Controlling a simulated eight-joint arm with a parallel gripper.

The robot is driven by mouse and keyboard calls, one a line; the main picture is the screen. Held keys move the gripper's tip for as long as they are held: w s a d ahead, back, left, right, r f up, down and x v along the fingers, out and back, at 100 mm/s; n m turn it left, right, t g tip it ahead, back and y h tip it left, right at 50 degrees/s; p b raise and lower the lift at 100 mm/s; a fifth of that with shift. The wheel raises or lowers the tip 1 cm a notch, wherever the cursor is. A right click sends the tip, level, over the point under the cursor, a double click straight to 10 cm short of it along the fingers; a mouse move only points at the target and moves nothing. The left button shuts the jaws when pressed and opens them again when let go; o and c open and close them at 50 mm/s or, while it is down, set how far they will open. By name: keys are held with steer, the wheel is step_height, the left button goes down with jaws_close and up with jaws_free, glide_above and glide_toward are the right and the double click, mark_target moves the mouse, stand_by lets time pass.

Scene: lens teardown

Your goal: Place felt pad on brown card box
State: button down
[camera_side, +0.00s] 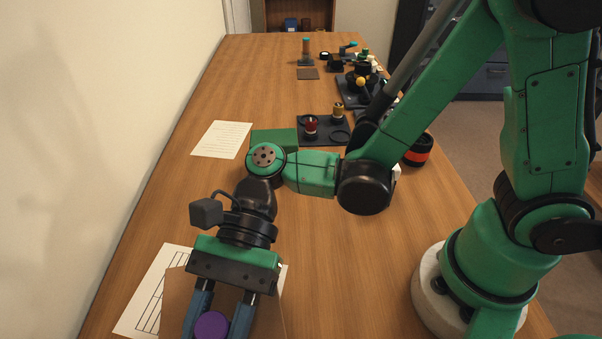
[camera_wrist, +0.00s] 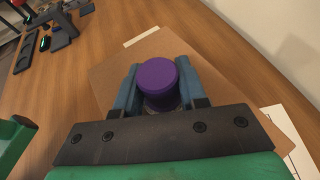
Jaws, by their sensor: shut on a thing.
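My gripper (camera_side: 213,318) is shut on a purple round piece (camera_side: 211,326), which I take to be the felt pad. In the wrist view the piece (camera_wrist: 158,84) is a short upright cylinder between the two blue fingers (camera_wrist: 160,90). A flat-topped brown card box (camera_side: 179,292) lies under my gripper; its top also shows in the wrist view (camera_wrist: 108,78), with a pale strip near one edge. The piece is over the box top. I cannot tell whether it touches the top. My gripper hides part of the box.
Printed sheets lie under the box (camera_side: 148,295) and farther up the table (camera_side: 222,139). A green block (camera_side: 273,139) and a dark tray (camera_side: 319,139) with small parts stand beyond my gripper. A black-and-red round part (camera_side: 418,150) is at the right edge. The mid-table is clear.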

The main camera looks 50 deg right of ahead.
steer(key=c, duration=0.5)
jaws_free()
steer(key=shift+r, duration=0.15)
steer(key=w+d+r+n+t+h, duration=0.1)
steer(key=w+d+n+t+h, duration=0.2)
steer(key=d, duration=0.6)
steer(key=w+d+n+t+h, duration=0.3)
steer(key=d+n+t+h, duration=0.2)
steer(key=d, duration=0.4)
steer(key=w+d+r+n+t+h, duration=0.1)
steer(key=w+d+n+t+h, duration=0.2)
steer(key=d, duration=0.6)
steer(key=shift+w+r+n+t+h, duration=0.15)
steer(key=shift+r+n+t+h, duration=0.2)
steer(key=shift+n+t+h, duration=0.6)
steer(key=shift+t+y, duration=0.25)
steer(key=shift+y, duration=0.1)
